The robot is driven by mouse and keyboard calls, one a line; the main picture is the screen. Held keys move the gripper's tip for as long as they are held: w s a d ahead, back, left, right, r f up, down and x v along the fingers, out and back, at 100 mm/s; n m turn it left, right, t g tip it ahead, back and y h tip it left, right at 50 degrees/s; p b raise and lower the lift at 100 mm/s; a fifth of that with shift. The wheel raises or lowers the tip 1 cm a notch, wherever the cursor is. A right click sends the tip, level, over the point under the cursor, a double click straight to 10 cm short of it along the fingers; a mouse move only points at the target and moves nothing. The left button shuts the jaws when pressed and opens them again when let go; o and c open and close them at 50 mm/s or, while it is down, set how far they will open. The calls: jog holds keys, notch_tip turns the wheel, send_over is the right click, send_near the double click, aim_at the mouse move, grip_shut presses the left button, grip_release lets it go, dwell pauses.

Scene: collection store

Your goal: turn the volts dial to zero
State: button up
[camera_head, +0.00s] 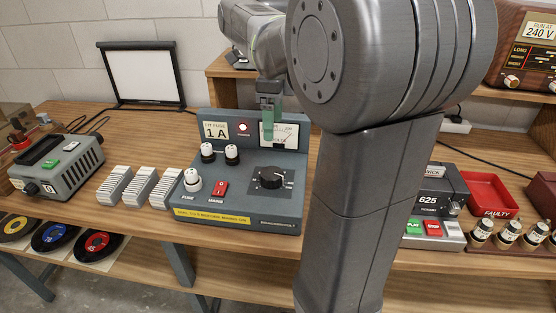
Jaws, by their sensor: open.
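A blue-grey power unit (243,211) stands on the wooden bench with a sloping front panel. Its black volts dial (271,178) is on the right of the panel, with a dark scale around it; its exact setting is too small to read. A voltmeter (290,134) with a white face is on the upright back panel, partly covered by my gripper. My gripper (268,118) is open and empty, pointing down above the dial and apart from it. Only a narrow side of its fingers shows. A red mains switch (220,189) and a white-topped fuse holder (192,181) are left of the dial.
Two black-and-white terminals (220,153) stand behind the dial at left. Grey finned blocks (141,186) and a grey device (57,167) are farther left. My arm hides the bench right of the unit. A red tray (491,192) lies beyond it.

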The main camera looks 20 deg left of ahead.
aim_at(272, 172)
jog(key=f, duration=0.4)
jog(key=f+b, duration=0.1)
jog(key=f, duration=0.4)
jog(key=s+f, duration=0.1)
jog(key=f, duration=0.3)
jog(key=shift+f+b, duration=0.3)
jog(key=shift+b, duration=0.05)
jog(key=shift+c, duration=0.2)
jog(key=c, duration=0.9)
